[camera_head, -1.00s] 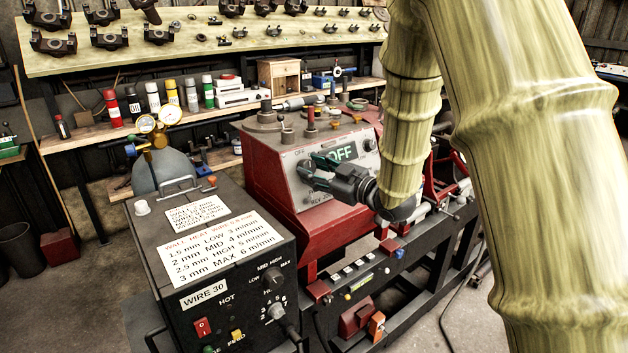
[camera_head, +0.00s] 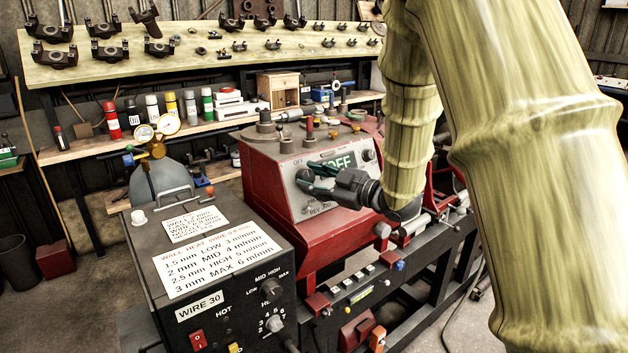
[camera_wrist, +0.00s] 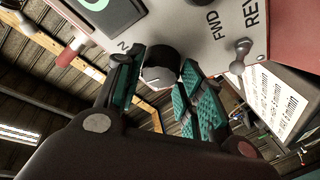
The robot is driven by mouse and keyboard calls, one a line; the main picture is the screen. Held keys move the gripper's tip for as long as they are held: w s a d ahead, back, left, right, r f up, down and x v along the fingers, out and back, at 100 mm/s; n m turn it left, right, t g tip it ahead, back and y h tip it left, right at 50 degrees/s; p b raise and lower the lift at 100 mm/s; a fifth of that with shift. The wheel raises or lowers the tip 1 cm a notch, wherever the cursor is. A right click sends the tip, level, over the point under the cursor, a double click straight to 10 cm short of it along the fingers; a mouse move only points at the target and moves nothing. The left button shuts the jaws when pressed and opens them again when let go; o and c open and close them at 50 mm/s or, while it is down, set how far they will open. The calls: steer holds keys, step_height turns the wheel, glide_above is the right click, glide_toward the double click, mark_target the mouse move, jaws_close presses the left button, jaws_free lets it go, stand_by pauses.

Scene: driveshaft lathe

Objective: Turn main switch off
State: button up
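The main switch is a round dark knob (camera_wrist: 160,66) on the grey control panel (camera_wrist: 215,22) of the red lathe; in the wrist view part of a label, "N", shows beside it. In the head view the panel (camera_head: 301,204) has a display whose visible letters read "OFF", partly covered by my gripper. My gripper (camera_head: 314,179) is at the panel's left part. In the wrist view its teal-padded fingers (camera_wrist: 158,88) are apart, one on each side of the knob. Whether the pads touch it I cannot tell. In the head view the knob is largely hidden by the fingers.
A small lever (camera_wrist: 240,56) sticks out of the panel beside the "FWD" and "REV" labels. A black wire-heater box (camera_head: 190,305) with a red switch (camera_head: 197,340) stands in front of the lathe. A gas cylinder (camera_head: 153,183) stands behind that box. Shelves line the back.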

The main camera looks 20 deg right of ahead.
steer(key=o, duration=0.4)
steer(key=shift+c, duration=0.2)
steer(key=v, duration=1.2)
step_height(320, 180, down, 18)
steer(key=a+m+g+h, duration=0.1)
steer(key=m+h, duration=0.3)
steer(key=m, duration=0.1)
steer(key=s+a+f+m+g+h, duration=0.15)
steer(key=s+f, duration=0.25)
steer(key=f, duration=0.6)
steer(key=s+a+f+m+g+h, duration=0.1)
steer(key=s+f+m+g+h, duration=0.15)
steer(key=s+f, duration=0.45)
steer(key=s+a+f+m+g, duration=0.1)
steer(key=s+f+m+g, duration=0.1)
steer(key=s+f, duration=0.5)
steer(key=s+a+f+m+g+h, duration=0.1)
steer(key=s+a+f+g, duration=0.1)
steer(key=s+f+g, duration=0.2)
steer(key=s+a+f+m+g+h, duration=0.1)
steer(key=s+f+m+g, duration=0.1)
steer(key=s+f, duration=0.8)
steer(key=s+g, duration=0.1)
steer(key=s, duration=0.5)
steer(key=shift+s+a+m, duration=0.15)
steer(key=shift+a+m, duration=0.1)
steer(key=shift+m, duration=0.05)
